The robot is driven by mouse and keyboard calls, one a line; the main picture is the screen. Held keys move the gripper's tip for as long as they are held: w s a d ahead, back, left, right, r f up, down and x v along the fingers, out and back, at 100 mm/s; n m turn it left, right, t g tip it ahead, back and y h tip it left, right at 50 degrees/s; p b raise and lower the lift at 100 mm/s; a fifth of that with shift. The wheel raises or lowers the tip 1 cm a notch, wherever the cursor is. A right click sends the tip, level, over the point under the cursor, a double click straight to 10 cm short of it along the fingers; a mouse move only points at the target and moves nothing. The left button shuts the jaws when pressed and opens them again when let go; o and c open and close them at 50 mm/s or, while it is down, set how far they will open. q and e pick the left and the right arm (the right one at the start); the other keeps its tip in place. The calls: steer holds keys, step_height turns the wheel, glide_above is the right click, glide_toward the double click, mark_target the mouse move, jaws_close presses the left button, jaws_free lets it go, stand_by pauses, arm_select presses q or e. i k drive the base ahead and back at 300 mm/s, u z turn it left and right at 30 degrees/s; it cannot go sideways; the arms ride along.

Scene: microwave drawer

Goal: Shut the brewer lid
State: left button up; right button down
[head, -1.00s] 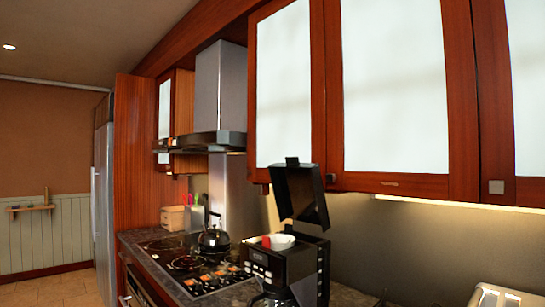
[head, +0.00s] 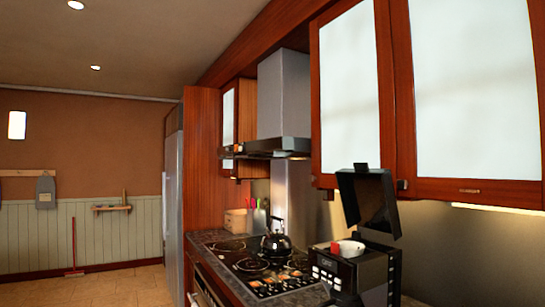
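The black coffee brewer (head: 372,270) stands on the counter at the lower right of the head view. Its lid (head: 367,198) is raised, tilted back near the wall cabinets. A white filter basket (head: 347,247) with a small red part shows in the open top. The brewer's lower part is cut off by the bottom edge of the picture. Neither of my grippers is in view.
A black kettle (head: 276,245) stands on the cooktop (head: 250,267) left of the brewer. A range hood (head: 283,105) and wall cabinets (head: 355,90) hang above the counter. Open floor (head: 110,287) lies at the lower left, beside the fridge (head: 174,205).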

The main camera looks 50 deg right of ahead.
mark_target(368, 196)
steer(key=u, duration=0.25)
steer(key=i, duration=2.05)
steer(key=z, duration=2.4)
